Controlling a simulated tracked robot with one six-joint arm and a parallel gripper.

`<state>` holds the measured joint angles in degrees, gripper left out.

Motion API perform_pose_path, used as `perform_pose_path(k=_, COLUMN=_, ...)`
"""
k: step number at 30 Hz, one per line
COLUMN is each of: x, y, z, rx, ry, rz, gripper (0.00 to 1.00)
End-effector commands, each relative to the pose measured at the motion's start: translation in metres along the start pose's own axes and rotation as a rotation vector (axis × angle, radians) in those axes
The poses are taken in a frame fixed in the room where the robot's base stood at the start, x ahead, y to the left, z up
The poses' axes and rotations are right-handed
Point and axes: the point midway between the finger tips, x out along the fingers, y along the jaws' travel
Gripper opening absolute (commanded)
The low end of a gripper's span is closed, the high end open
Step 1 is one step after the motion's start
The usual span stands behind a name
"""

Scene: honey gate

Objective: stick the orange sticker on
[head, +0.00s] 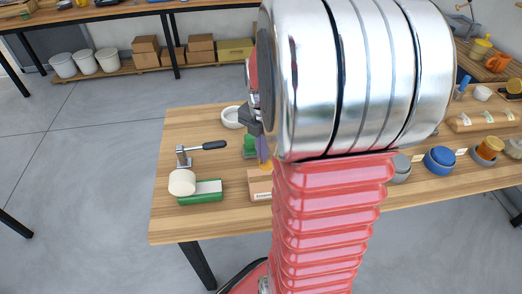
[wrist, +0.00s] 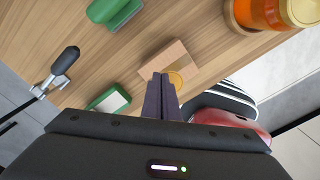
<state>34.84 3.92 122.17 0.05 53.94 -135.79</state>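An orange round sticker (wrist: 176,79) shows in the wrist view right at my fingertips, against a small cardboard box (wrist: 168,62). The fingers hide part of it, and I cannot tell whether they hold it or it rests on the box. My gripper (wrist: 161,78) has its two dark purple fingers close together, pointing at the box. In the head view my gripper (head: 263,152) is partly hidden by my arm, just above the box (head: 260,186). A jar of orange honey with a yellow lid (wrist: 268,12) stands at the top right of the wrist view.
A green block with a white top (head: 202,191), a cream roll (head: 182,182) and a black-handled lever (head: 205,146) are at the table's left. Another green block (wrist: 115,10) is behind the box. A white bowl (head: 231,117) stands at the back. Several pots line the right side.

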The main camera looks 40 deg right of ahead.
Motion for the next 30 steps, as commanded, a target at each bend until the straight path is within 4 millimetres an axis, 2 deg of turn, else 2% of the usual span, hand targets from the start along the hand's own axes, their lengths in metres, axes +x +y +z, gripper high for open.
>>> perform_pose_path(k=30, x=0.053, y=0.002, z=-0.002, rx=-0.007, ry=0.001, rz=-0.001, gripper=0.00)
